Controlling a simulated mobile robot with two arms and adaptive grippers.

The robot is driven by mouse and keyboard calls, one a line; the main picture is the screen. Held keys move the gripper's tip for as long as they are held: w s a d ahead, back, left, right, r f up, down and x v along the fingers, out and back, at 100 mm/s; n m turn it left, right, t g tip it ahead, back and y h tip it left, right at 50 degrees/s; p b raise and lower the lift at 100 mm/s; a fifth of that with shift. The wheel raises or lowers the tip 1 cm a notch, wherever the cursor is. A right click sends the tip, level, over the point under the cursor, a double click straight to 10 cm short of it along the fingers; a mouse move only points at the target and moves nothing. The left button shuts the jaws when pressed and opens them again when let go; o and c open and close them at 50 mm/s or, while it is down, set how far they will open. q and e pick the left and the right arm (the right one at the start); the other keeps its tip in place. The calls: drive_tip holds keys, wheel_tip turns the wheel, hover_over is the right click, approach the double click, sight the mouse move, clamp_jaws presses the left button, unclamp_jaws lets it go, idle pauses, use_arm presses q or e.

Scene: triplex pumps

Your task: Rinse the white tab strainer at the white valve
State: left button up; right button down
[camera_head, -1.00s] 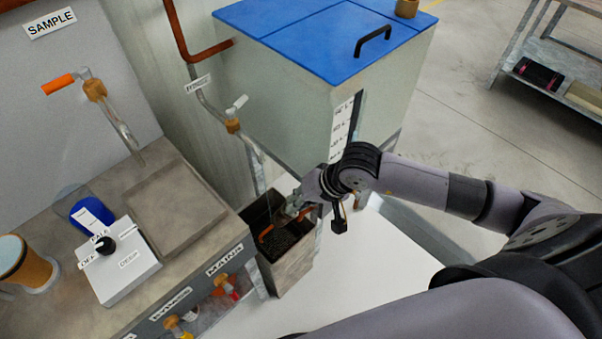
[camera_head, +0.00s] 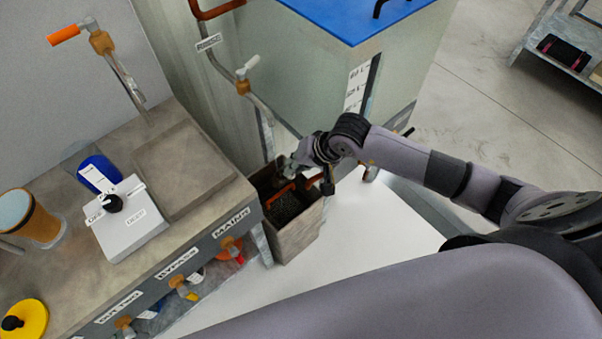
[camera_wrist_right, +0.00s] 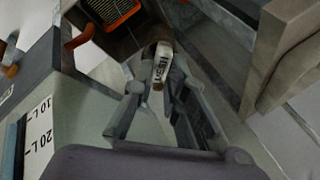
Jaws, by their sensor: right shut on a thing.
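My right gripper (camera_head: 290,168) reaches over the open bin (camera_head: 302,238) below the rinse pipe. In the right wrist view it is shut on a white tab (camera_wrist_right: 164,66) with dark lettering. The rest of the strainer is hard to make out. An orange-edged dark grid (camera_wrist_right: 112,14) shows beyond the tab in the wrist view; I cannot tell whether it belongs to the strainer. The white valve (camera_head: 247,68) has a white lever over a brass body, above and left of the gripper, with the RINSE label beside it. My left gripper is not in view.
A pale tank (camera_head: 410,55) with a blue lid stands behind my right arm. A bench (camera_head: 120,130) at left bears a control box (camera_head: 130,225), a blue item (camera_head: 98,172) and an orange-handled sample valve (camera_head: 100,40). A row of labelled valves lines its front.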

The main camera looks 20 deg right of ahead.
drive_tip(key=w, duration=0.1)
drive_tip(key=w+b, duration=0.1)
drive_tip(key=w, duration=0.1)
drive_tip(key=shift+w+a+f, duration=0.15)
drive_tip(key=shift+w+f, duration=0.1)
drive_tip(key=shift+f, duration=0.15)
drive_tip(key=shift+w+f+b, duration=0.2)
drive_tip(key=shift+w+b, duration=0.8)
drive_tip(key=shift+w, duration=0.05)
drive_tip(key=shift+w+f+b, duration=0.2)
drive_tip(key=shift+w+b, duration=0.75)
drive_tip(key=shift+w, duration=0.1)
drive_tip(key=shift+d+b, duration=0.4)
drive_tip(key=shift+d, duration=0.15)
drive_tip(key=shift+a, duration=0.3)
drive_tip(key=shift+a+b, duration=0.3)
drive_tip(key=shift+a, duration=0.05)
